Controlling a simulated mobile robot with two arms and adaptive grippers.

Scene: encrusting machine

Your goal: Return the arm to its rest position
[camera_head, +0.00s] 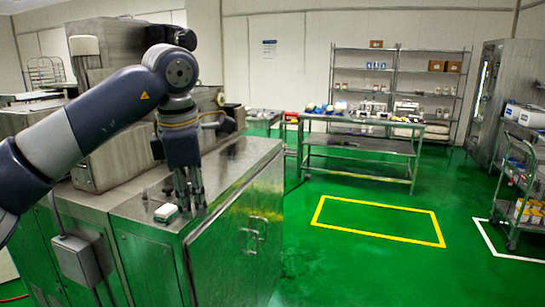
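My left arm (101,109) comes in from the left and bends down over the steel encrusting machine (237,205). My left gripper (191,205) points downward close above the machine's flat top. Its dark fingers are small and partly overlap, so I cannot tell whether they are open or shut. No held object is visible at the fingertips. My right gripper is not in view.
A grey box (77,257) hangs on the machine's front side. A steel table (360,142) with several items stands behind, before a wall shelf (396,66). A cart (522,180) stands at the right. Green floor with a yellow rectangle (378,236) lies clear between.

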